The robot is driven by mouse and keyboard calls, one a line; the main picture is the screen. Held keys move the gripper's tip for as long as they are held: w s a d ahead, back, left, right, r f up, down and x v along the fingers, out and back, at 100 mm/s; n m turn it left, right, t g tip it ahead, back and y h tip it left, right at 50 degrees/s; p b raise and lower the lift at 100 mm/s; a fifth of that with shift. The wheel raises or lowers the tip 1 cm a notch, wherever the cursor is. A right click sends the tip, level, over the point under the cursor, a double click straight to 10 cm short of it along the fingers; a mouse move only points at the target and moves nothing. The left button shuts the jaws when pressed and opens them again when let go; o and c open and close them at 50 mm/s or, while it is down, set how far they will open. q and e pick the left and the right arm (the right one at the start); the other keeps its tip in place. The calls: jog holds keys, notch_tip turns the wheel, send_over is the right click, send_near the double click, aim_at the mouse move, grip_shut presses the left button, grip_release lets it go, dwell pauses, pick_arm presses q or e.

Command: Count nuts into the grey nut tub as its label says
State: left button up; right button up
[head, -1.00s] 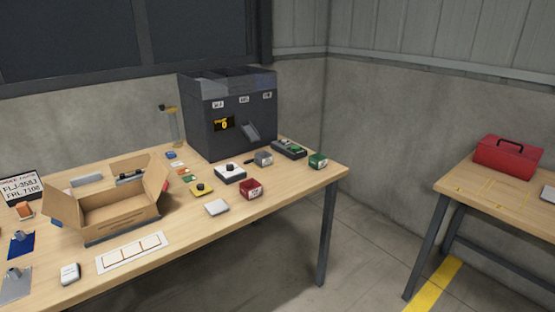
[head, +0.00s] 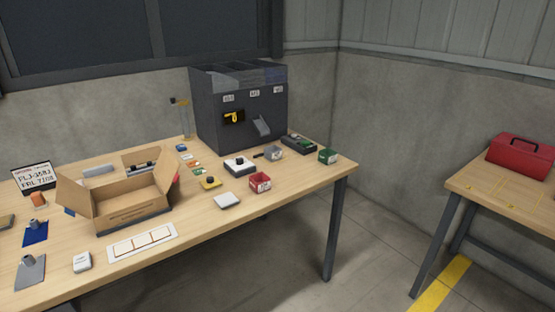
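The grey nut tub (head: 273,154) stands on the wooden table in front of the dark feeder (head: 240,108). Its label is too small to read. The feeder has three labelled bins along its top, a yellow part on its front and a grey chute (head: 262,126). A red tub (head: 260,182) and a green tub (head: 328,156) stand nearby, the red one nearer the front edge and the green one at the right end. What the tubs hold is too small to tell. Neither of my grippers is in view.
An open cardboard box (head: 133,205) stands on the left of the table (head: 196,237). A red toolbox (head: 521,154) sits on a separate table at right.

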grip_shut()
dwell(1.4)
